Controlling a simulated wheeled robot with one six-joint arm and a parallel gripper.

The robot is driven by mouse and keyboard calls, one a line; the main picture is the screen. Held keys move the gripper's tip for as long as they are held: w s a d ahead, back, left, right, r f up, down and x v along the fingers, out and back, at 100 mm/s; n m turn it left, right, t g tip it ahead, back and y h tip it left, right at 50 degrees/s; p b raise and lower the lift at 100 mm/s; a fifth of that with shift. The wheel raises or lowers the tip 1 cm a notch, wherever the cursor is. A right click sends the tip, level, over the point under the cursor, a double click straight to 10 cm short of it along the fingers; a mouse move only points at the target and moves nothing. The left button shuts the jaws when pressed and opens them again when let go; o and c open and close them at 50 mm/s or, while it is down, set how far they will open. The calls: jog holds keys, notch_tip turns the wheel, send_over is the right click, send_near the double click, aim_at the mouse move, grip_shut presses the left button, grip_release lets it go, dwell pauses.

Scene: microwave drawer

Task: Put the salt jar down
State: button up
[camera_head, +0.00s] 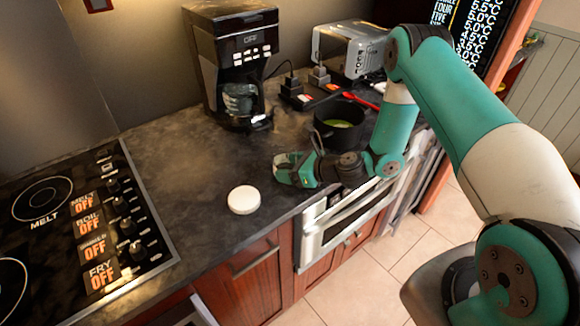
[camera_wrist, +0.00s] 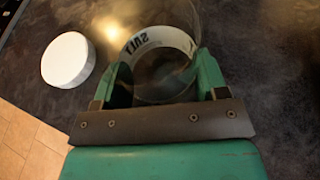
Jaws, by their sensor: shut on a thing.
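The salt jar (camera_wrist: 160,42) is clear glass with a white band lettered "SALT". In the wrist view it sits between the two green fingers of my gripper (camera_wrist: 162,78), which is shut on it. In the head view my gripper (camera_head: 284,168) is low over the front part of the dark counter, and the jar is hard to make out there. I cannot tell whether the jar's base touches the counter. A round white lid-like disc (camera_head: 244,199) lies on the counter to the left of my gripper; it also shows in the wrist view (camera_wrist: 68,61).
A black pot (camera_head: 339,126) with green contents stands right behind my gripper. A coffee maker (camera_head: 235,62) and toaster (camera_head: 347,50) stand at the back. The stove (camera_head: 75,225) is at the left. Bare counter (camera_head: 185,165) lies between stove and coffee maker.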

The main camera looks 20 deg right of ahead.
jog(key=o, duration=0.9)
jog(key=shift+o, duration=0.2)
jog(key=b+v, duration=0.3)
jog(key=v, duration=0.8)
jog(key=s+a+r+n+g+y, duration=0.2)
jog(key=s+a+r+n+g, duration=0.5)
jog(key=a+r+n, duration=0.75)
jog(key=s+d+r+n+g+h, duration=0.1)
jog(key=s+r+n+h, duration=0.2)
jog(key=s+n, duration=0.5)
jog(key=s+d+r+n+g+h, duration=0.1)
jog(key=s+r+n+g+h, duration=0.1)
jog(key=s+n, duration=0.6)
notch_tip(320, 180, up, 2)
jog(key=n+h, duration=0.1)
jog(key=n, duration=0.3)
jog(key=shift+d+h, duration=0.2)
jog(key=shift+h, duration=0.1)
jog(key=shift+n, duration=0.25)
